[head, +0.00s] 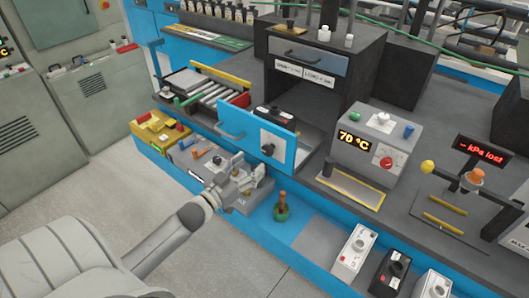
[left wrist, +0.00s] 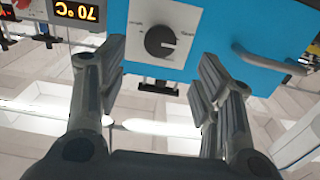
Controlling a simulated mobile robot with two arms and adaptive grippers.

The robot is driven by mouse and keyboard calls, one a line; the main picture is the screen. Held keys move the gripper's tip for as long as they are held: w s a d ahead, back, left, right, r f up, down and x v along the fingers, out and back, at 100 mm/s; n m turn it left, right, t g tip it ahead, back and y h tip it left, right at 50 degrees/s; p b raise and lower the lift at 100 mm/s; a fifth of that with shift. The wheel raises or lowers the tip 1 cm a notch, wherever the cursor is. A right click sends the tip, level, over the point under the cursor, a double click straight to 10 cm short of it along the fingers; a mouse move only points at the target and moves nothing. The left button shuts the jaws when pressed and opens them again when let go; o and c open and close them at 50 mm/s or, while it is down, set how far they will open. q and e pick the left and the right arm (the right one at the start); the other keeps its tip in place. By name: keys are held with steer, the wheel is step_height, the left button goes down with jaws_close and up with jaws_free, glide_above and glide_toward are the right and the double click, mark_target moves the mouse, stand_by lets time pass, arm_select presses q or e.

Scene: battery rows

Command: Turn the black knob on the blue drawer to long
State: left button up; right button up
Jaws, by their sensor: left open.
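The blue drawer (head: 240,135) is pulled out of the dark cabinet, and its blue front also fills the top of the left wrist view (left wrist: 215,28). The black knob (head: 267,149) sits on a white plate on that front; it also shows in the left wrist view (left wrist: 161,42), which is upside down. A pale mark on the knob points towards the picture's right there. The small plate lettering is not clearly legible. My left gripper (head: 250,178) is open and empty below the drawer front. In the left wrist view its fingers (left wrist: 160,78) are spread below the knob, apart from it. My right gripper is not seen.
A drawer handle (head: 230,133) sticks out beside the knob. A grey box with a 70 °C display (head: 372,145) stands right of the drawer. A green-based bottle (head: 281,208) stands on the blue ledge near my gripper. A yellow tray (head: 155,130) is at left.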

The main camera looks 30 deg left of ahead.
mark_target(266, 152)
arm_select(q)
steer(key=w, duration=0.5)
steer(key=w+p, duration=0.1)
steer(key=w, duration=0.2)
steer(key=shift+d+f, duration=0.1)
steer(key=shift+d, duration=0.2)
steer(key=c, duration=1)
